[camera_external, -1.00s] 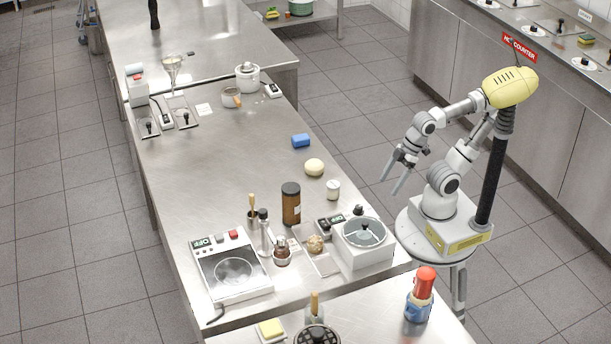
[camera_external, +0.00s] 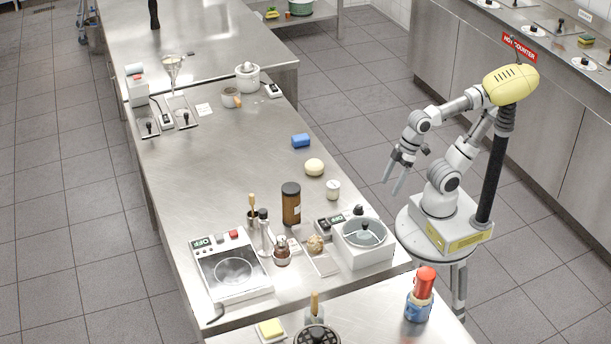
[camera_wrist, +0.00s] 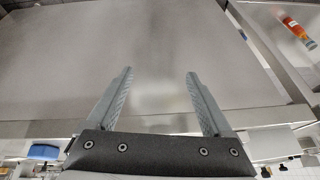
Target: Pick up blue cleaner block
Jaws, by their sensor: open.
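The blue cleaner block (camera_external: 300,141) lies on the steel counter, near its right edge, behind a pale round item. My gripper (camera_external: 394,185) is open and empty. It hangs off the right side of the counter, over the floor, to the right of the block and nearer the camera, well apart from it. In the wrist view my gripper's two fingers (camera_wrist: 160,78) are spread with nothing between them. A blue thing (camera_wrist: 43,152) shows at the lower left of the wrist view; I cannot tell if it is the block.
The pale round item (camera_external: 314,167), a white jar (camera_external: 333,190) and a brown bottle (camera_external: 291,204) stand nearer the camera than the block. A white pot (camera_external: 247,78) and a mug (camera_external: 231,98) stand farther back. The counter left of the block is clear.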

